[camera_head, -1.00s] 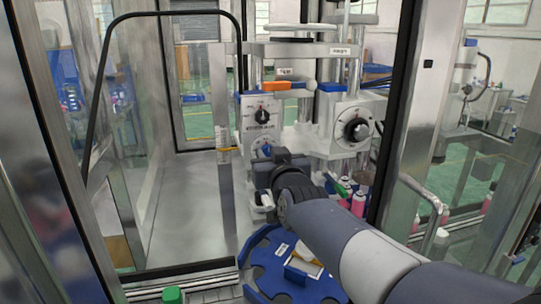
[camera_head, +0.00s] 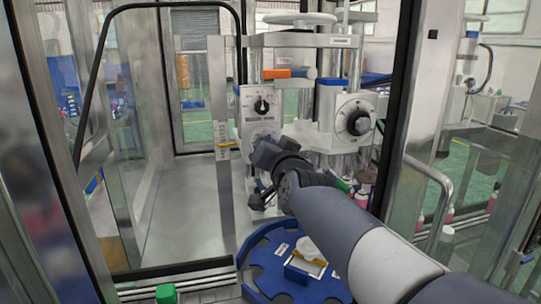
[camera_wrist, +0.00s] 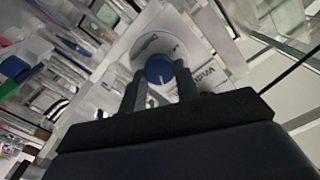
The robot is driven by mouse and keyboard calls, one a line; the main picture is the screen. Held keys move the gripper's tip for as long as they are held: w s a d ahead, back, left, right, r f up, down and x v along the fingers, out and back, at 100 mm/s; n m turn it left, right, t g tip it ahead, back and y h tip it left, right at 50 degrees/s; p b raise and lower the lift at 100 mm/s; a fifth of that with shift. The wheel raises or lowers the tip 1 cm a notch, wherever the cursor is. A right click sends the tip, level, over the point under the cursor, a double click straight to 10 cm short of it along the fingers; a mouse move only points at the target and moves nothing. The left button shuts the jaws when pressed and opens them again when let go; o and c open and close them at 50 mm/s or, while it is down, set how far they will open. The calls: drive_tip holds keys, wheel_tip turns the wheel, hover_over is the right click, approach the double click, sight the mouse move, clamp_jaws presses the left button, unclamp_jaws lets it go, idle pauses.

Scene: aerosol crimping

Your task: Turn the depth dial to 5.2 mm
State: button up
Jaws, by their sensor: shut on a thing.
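In the wrist view a round blue knob (camera_wrist: 159,69) with a white pointer line sits on a white round scale plate (camera_wrist: 152,43). Its scale marks are too small to read. My gripper (camera_wrist: 159,82) has a dark finger on each side of the knob and is shut on it. In the head view my gripper (camera_head: 262,148) is at the lower part of the machine's front panel (camera_head: 247,115) and hides the blue knob. The upper edge of the scale plate (camera_head: 264,130) shows just above it.
A black selector knob (camera_head: 262,106) sits just above on the same panel. A larger black hand dial (camera_head: 358,123) is to the right. An orange-handled lever (camera_head: 277,74) is above. A blue round fixture (camera_head: 262,277) lies below my arm. Door frames stand left and right.

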drive_tip(key=shift+m+b, duration=0.4)
drive_tip(key=shift+m, duration=1.2)
drive_tip(key=o, duration=1)
drive_tip(key=s, duration=0.3)
drive_tip(key=s+d+p, duration=0.1)
drive_tip(key=s, duration=0.3)
drive_tip(key=s+d+p, duration=0.1)
drive_tip(key=s, duration=0.2)
drive_tip(key=shift+s+d, duration=0.15)
drive_tip(key=shift+s, duration=0.15)
